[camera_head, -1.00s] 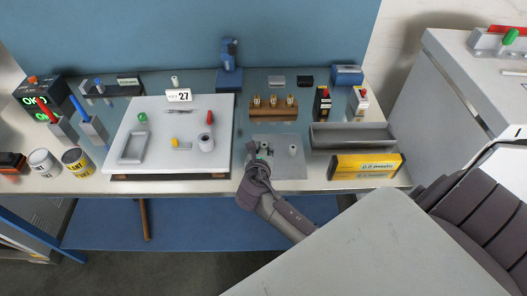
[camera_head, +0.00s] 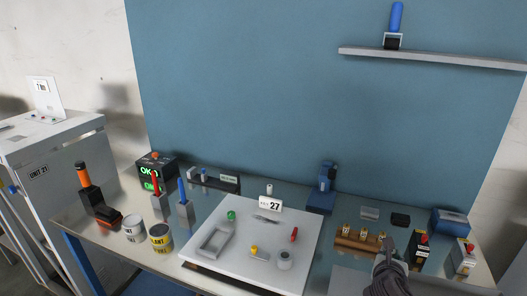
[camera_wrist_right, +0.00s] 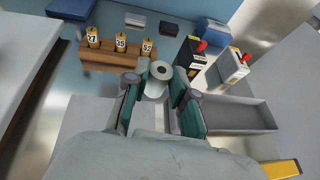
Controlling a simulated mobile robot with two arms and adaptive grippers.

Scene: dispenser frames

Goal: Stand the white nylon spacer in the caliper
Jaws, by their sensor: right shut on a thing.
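My right gripper (camera_head: 388,252) is at the bottom right of the head view, in front of the wooden rack. In the right wrist view its fingers (camera_wrist_right: 157,88) are shut on a white hollow cylinder, the white nylon spacer (camera_wrist_right: 160,71), with its round bore facing the camera. In the head view the held spacer is mostly hidden by the gripper. A dark bar with upright jaws and a pale label, which looks like the caliper (camera_head: 213,182), lies at the back left of the bench. My left gripper is in neither current view.
The wooden rack (camera_head: 357,242) holds brass pieces. A red and a blue handled tool, tins (camera_head: 160,238) and an "OK" box (camera_head: 153,170) stand left. A grey tray (camera_wrist_right: 238,115) lies right.

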